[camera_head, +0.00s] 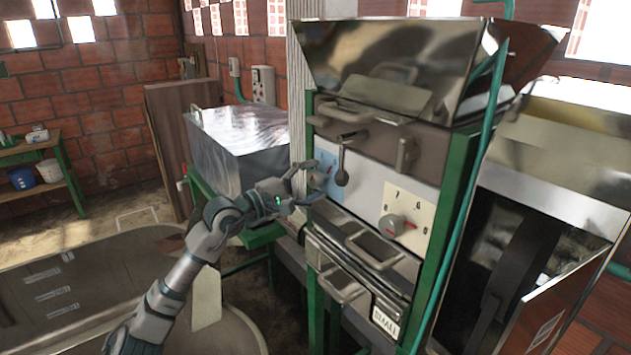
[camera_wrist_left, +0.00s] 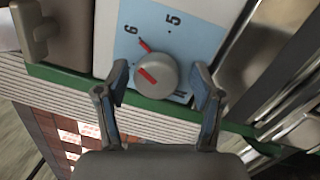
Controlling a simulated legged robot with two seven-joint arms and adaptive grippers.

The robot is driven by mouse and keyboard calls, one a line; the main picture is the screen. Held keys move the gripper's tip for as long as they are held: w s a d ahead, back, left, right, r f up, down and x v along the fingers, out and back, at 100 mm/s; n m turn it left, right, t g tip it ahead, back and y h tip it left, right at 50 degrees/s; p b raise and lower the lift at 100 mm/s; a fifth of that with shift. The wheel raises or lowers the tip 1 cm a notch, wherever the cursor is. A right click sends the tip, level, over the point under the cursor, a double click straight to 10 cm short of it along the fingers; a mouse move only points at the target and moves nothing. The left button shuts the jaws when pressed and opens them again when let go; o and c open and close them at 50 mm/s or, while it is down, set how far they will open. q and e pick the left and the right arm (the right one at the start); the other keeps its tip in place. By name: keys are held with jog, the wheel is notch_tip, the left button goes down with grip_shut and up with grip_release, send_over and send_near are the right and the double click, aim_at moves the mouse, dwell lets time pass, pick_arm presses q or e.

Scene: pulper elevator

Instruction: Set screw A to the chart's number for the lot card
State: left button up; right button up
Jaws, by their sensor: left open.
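In the left wrist view a round grey knob (camera_wrist_left: 155,76) sits on a light blue plate (camera_wrist_left: 195,32) marked 5 and 6. Its red pointer (camera_wrist_left: 145,45) aims at a spot close to the 6. My left gripper (camera_wrist_left: 164,80) is open, with one finger on each side of the knob; contact is not visible. In the head view my left gripper (camera_head: 318,183) is at the blue plate (camera_head: 327,165) and hides its knob. A second knob (camera_head: 392,226) with a red mark is on a cream plate (camera_head: 416,212) to the right. No letter A is readable.
Metal handles (camera_head: 345,290) stick out below. A label (camera_head: 385,322), seemingly reading SMALL, is low on the machine. A metal box (camera_head: 245,150) stands left of it, and a large basin (camera_head: 120,265) lies at lower left.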

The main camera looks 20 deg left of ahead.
pick_arm(q)
jog(key=v, duration=1.1)
jog(key=shift+f, duration=0.2)
